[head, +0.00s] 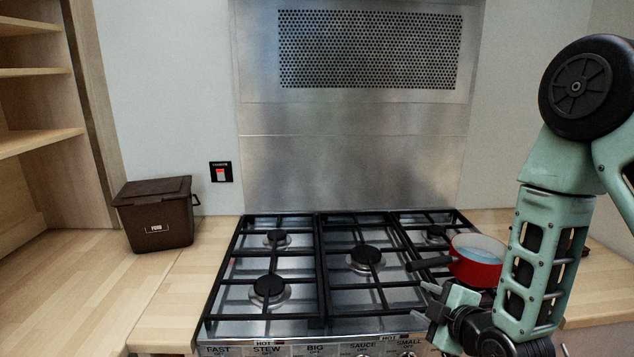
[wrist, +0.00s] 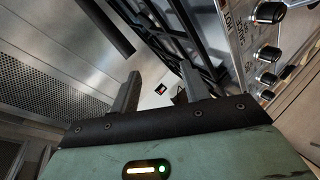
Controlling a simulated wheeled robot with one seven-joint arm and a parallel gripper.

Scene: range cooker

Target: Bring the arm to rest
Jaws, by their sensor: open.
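My green arm comes in from the right in the head view. My gripper (head: 432,301) is low in front of the right side of the hob (head: 225,302), near its front edge. In the wrist view, its two grey fingers (wrist: 160,92) stand apart with nothing between them. A red pan (head: 478,270) with a dark handle sits on the right side of the hob, just behind my gripper. The pan is partly hidden by my forearm, and its inside looks pale blue.
Front knobs (wrist: 268,53) line the cooker. A brown food bin (head: 155,222) stands on the left wooden worktop (head: 70,285). A steel splashback (head: 350,165) rises behind the hob. The left worktop's front is clear.

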